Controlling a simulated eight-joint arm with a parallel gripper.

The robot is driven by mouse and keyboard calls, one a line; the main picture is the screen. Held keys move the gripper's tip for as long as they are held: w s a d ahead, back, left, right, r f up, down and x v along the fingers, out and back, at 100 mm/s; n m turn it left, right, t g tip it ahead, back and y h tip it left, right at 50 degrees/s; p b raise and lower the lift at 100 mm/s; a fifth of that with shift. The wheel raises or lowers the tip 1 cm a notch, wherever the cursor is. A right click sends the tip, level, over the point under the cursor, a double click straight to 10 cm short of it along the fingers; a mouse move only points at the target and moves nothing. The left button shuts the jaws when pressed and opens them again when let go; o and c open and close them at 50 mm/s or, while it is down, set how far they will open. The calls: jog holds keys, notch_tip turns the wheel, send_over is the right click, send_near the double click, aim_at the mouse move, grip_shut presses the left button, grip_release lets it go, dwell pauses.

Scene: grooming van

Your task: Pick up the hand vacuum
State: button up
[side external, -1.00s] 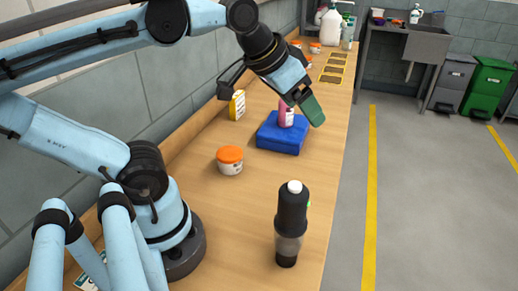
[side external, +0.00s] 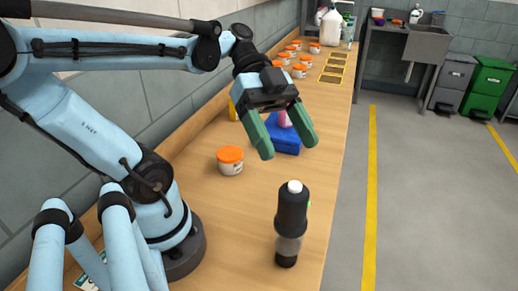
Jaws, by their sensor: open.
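The hand vacuum (side external: 291,215) looks to be the dark upright object near the bench's front right edge, with a white top and a see-through grey lower part. A small green spot shows at its right side. My gripper (side external: 287,149) is open and empty, with its two green fingers pointing down and apart. It is in the air behind the hand vacuum and not touching it. The fingers partly hide a blue block (side external: 284,140) and a pink item (side external: 283,118) on it.
A white jar with an orange lid (side external: 230,160) stands left of the hand vacuum. Several similar jars (side external: 299,71) stand farther back near yellow-edged dark panels (side external: 333,79). A yellow item (side external: 233,109) is partly hidden behind my gripper. Bare wooden bench (side external: 225,215) lies around the hand vacuum.

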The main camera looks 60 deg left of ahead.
jog(key=r+m+h, duration=0.1)
jog(key=m, duration=0.1)
send_near(300, 196)
notch_tip(300, 196, down, 2)
jog(key=d, duration=0.2)
jog(key=shift+g, duration=0.3)
jog(key=shift+w+x, duration=0.2)
jog(key=shift+x, duration=3.6)
jog(key=shift+r, duration=0.1)
jog(key=shift+c, duration=0.2)
grip_shut()
